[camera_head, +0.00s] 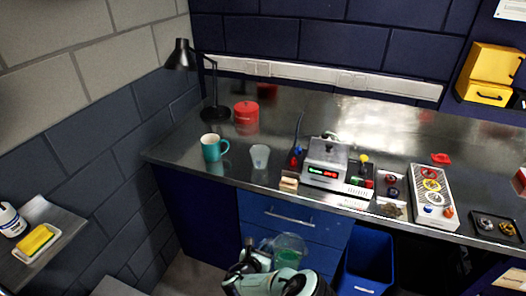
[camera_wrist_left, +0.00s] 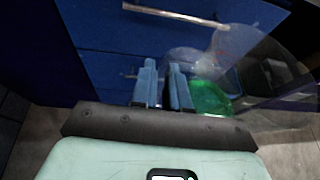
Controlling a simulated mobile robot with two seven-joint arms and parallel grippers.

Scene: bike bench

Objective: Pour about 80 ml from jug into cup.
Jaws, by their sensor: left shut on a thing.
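A clear jug (camera_head: 291,246) with green liquid low inside is held in front of the blue drawers, below the bench top. My left gripper (camera_head: 262,252) is shut on it. In the left wrist view the jug (camera_wrist_left: 232,62) is just beyond and right of the two blue fingers (camera_wrist_left: 163,88); the exact grip on it is hard to see. A pale translucent cup (camera_head: 260,157) stands upright near the bench's front edge, up and left of the jug. A teal mug (camera_head: 211,148) stands left of the cup. My right gripper is out of view.
The dark metal bench (camera_head: 183,150) also bears a red canister (camera_head: 246,113), a black lamp (camera_head: 214,92), a hotplate-like device (camera_head: 326,160) and a grey panel with knobs (camera_head: 432,195). A blue bin (camera_head: 366,262) stands below. A drawer handle (camera_head: 290,217) is close behind the jug.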

